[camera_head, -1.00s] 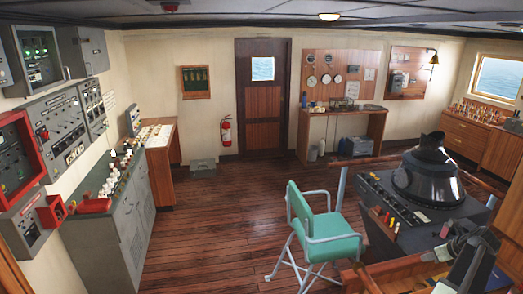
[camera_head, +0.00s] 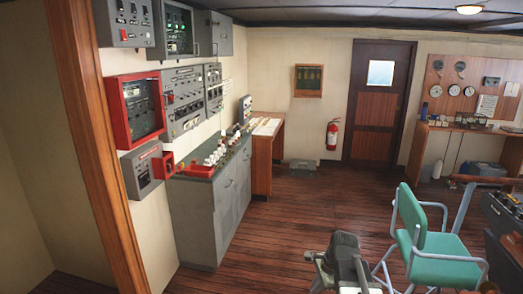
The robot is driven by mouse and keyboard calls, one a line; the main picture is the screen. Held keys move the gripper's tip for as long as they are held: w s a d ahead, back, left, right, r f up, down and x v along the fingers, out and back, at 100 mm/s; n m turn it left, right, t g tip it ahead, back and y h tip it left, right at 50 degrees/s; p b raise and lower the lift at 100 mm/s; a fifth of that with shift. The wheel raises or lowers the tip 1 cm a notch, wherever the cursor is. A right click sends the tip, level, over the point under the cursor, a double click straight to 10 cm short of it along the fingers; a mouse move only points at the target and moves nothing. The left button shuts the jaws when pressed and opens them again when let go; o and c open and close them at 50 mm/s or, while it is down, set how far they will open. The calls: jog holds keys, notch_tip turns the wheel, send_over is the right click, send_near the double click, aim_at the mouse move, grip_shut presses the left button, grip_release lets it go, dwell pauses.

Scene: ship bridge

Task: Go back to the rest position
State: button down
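My arm shows at the bottom of the head view, right of centre, as a dark grey, blocky shape with my gripper (camera_head: 345,262) at its end. It stands over the wooden floor (camera_head: 270,235), just left of a turquoise chair (camera_head: 435,245). I cannot make out the fingertips, so I cannot tell whether they are open or shut. I see nothing held.
A grey console cabinet (camera_head: 210,215) stands along the left wall under instrument panels. A wooden post (camera_head: 95,140) is close on the left. A dark console (camera_head: 505,215) is at the right edge. The floor between cabinet and chair is clear.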

jog(key=s+a+f+n+g+h+b, duration=0.1)
jog(key=s+a+f+n+b, duration=0.1)
jog(key=s+a+f+n, duration=0.3)
jog(key=s+n, duration=0.1)
jog(key=n, duration=0.3)
jog(key=s+d+r+n+h, duration=0.1)
jog(key=n, duration=0.2)
jog(key=s+d+n+g, duration=0.1)
jog(key=s+n, duration=0.1)
jog(key=n, duration=0.2)
jog(key=shift+r+n+h+p, duration=0.2)
jog(key=shift+n+h+p, duration=0.1)
jog(key=shift+h+p, duration=0.1)
